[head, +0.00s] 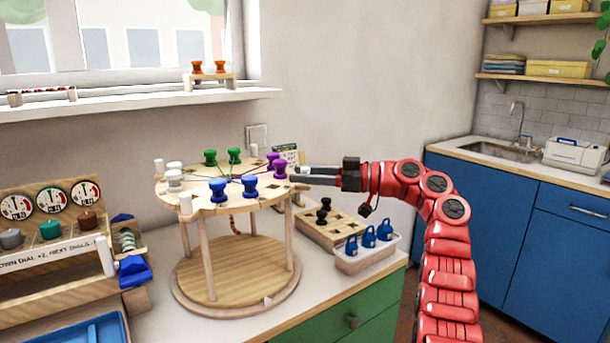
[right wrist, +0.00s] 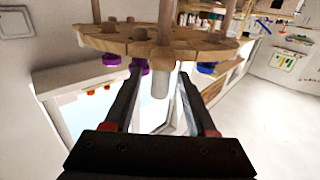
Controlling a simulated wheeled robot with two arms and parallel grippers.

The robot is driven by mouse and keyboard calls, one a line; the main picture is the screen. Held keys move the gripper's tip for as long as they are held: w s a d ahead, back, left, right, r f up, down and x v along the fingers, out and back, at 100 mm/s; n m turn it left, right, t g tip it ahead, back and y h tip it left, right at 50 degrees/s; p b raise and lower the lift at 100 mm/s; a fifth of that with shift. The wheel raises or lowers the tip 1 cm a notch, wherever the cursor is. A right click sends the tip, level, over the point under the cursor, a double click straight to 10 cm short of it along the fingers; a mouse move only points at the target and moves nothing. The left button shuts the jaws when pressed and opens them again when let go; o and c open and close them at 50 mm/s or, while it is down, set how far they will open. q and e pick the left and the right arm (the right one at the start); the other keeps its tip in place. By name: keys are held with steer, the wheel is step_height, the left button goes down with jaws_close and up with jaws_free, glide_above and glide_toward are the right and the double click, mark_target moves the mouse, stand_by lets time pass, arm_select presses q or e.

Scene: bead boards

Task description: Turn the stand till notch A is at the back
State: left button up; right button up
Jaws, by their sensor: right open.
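The stand (head: 215,193) is a round, two-level wooden rack on the counter. Its notched top carries blue, green, purple and white knobs, coloured cords and upright white pegs. No letter A is readable on any notch, so I cannot tell where notch A is. My right gripper (head: 297,175) reaches in from the right at the top's right edge. It is open, with its fingers on either side of a white peg (right wrist: 160,84) in the right wrist view; contact cannot be told. A purple knob (right wrist: 111,60) is beside the left finger there. My left gripper is not in view.
A wooden board with black knobs (head: 332,223) and a clear bin (head: 368,256) of blue weights stand right of the stand. A dial rack (head: 50,250) and blue tray (head: 75,333) are at the left. The wall is behind. A little counter is clear in front.

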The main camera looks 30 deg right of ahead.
steer(key=p+v, duration=0.1)
steer(key=v, duration=1.6)
steer(key=shift+p, duration=0.3)
steer(key=shift+s+d, duration=0.1)
steer(key=shift+d, duration=0.1)
